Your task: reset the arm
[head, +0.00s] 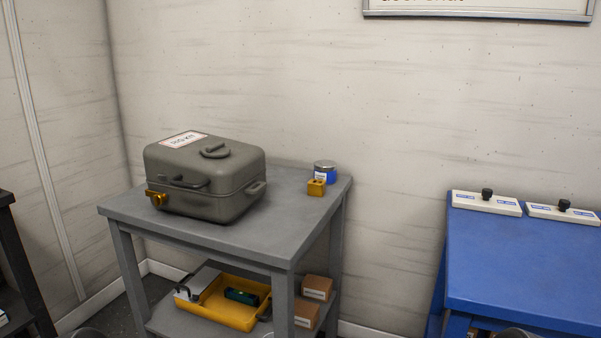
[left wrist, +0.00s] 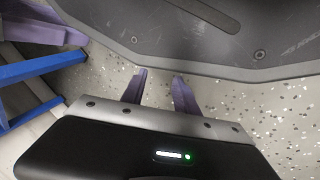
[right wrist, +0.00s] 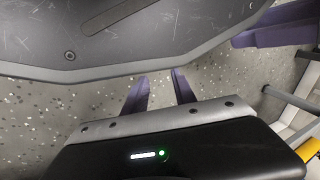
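My left gripper (left wrist: 160,74) shows in the left wrist view. Its two purple fingers stand apart with only speckled floor between them, so it is open and empty. My right gripper (right wrist: 159,76) shows in the right wrist view, also with its fingers apart and nothing between them. Both hang over the floor beside my dark base. Neither gripper can be made out in the head view, where only small rounded dark shapes show at the bottom edge.
A grey table (head: 297,223) holds a closed grey-green case (head: 205,178), a blue tin (head: 325,172) and a small yellow block (head: 316,187). Its lower shelf holds a yellow tray (head: 238,318) and brown boxes (head: 317,287). A blue table (head: 530,262) stands right, with bare floor between.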

